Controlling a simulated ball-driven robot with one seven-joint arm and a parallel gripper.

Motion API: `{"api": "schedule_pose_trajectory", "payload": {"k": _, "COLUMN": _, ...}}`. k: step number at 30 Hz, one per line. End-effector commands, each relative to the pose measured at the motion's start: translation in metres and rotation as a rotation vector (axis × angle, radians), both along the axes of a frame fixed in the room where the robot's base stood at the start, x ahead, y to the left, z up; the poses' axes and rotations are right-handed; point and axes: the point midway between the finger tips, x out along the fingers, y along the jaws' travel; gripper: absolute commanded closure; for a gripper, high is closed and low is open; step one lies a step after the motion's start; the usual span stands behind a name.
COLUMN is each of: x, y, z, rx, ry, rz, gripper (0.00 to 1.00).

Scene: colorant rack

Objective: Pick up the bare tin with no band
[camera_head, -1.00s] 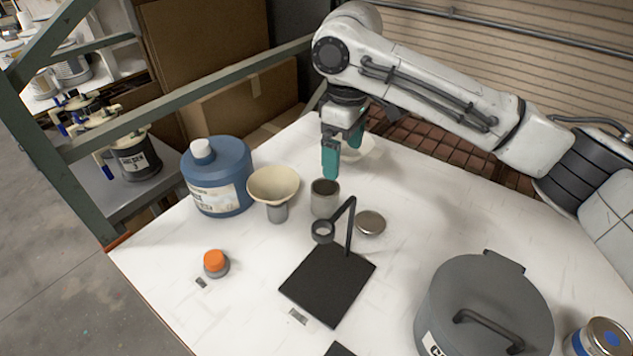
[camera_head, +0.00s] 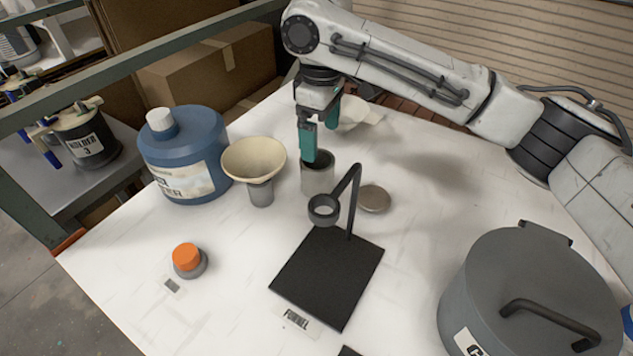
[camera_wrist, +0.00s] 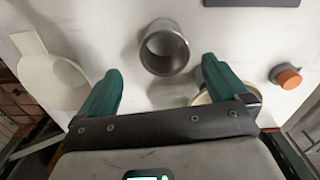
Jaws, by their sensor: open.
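The bare grey tin (camera_head: 317,181) stands upright and open-topped on the white table, with no band visible. It also shows in the wrist view (camera_wrist: 165,48), where I look into its empty-looking mouth. My gripper (camera_head: 320,143) is open, its green fingers pointing down at the tin. In the head view the nearer finger overlaps the tin's back rim. In the wrist view the tin lies ahead of the gap between my fingertips (camera_wrist: 160,72), with a finger to either side. I see no contact.
A cream funnel (camera_head: 254,160) and blue jug (camera_head: 185,158) stand left of the tin. A black ring stand (camera_head: 328,278) is in front, a round lid (camera_head: 374,199) right. A white scoop-like dish (camera_head: 357,113) lies behind. A grey lidded pot (camera_head: 515,290) fills the front right.

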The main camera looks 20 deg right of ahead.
Motion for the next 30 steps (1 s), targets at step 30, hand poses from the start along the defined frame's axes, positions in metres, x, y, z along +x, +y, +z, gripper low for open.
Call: {"api": "schedule_pose_trajectory", "payload": {"k": 30, "x": -0.001, "y": 0.007, "z": -0.108, "rx": -0.001, "ry": 0.0, "rz": -0.001, "gripper": 0.0}}
